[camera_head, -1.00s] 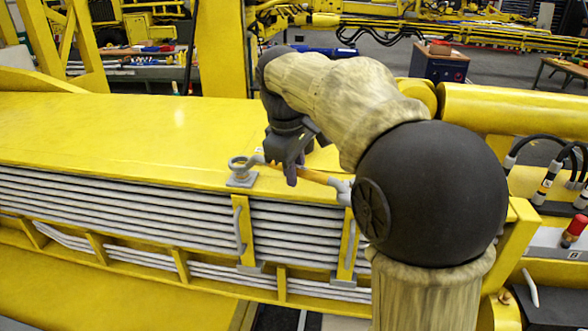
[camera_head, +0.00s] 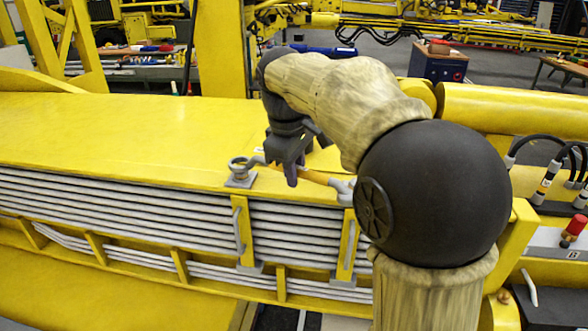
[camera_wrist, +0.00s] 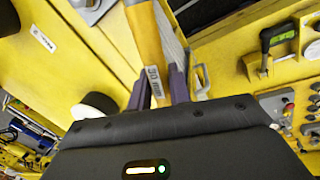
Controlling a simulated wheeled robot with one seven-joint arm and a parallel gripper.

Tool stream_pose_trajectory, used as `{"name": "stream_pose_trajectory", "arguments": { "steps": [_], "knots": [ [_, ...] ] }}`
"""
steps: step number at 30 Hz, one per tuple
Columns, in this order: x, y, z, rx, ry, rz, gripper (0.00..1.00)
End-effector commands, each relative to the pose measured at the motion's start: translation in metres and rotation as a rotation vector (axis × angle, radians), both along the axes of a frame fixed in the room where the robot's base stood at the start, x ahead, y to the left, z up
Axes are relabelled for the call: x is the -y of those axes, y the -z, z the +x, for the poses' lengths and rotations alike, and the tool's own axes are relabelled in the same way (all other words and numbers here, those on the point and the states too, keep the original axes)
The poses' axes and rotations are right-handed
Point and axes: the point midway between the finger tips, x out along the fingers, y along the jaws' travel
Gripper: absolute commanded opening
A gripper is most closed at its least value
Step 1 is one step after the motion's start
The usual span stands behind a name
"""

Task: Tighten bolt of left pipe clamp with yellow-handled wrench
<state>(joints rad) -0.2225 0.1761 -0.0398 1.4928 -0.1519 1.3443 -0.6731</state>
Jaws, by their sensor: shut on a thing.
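The yellow-handled wrench (camera_head: 315,177) lies roughly level above the edge of the yellow boom, its grey ring end to the left and its other grey end to the right. The ring end is at the bolt of the left pipe clamp (camera_head: 243,228); I cannot tell whether it is fully seated around the bolt head. My gripper (camera_head: 291,178) is shut on the handle between the two ends. In the wrist view, the purple fingers of my gripper (camera_wrist: 160,88) stand on either side of the yellow handle (camera_wrist: 147,45), which carries a "30 mm" label.
Grey pipes (camera_head: 110,205) run along the boom side below the wrench. A second pipe clamp (camera_head: 347,245) stands to the right, under the wrench's right end. The boom's top surface (camera_head: 120,125) is clear at left. Black hoses and a red-capped part (camera_head: 574,228) are at far right.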

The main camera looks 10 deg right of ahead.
Motion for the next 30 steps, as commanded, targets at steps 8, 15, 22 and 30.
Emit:
{"name": "stream_pose_trajectory", "arguments": {
  "steps": [8,15,22,30],
  "knots": [
    [0.0,0.0,0.0,0.001,0.0,0.0,0.0],
    [0.0,0.005,0.0,0.001,0.0,0.0,0.0],
    [0.0,0.011,0.0,0.001,0.0,0.0,0.0],
    [0.0,0.017,0.0,0.001,0.0,0.0,0.0]
  ]
}}
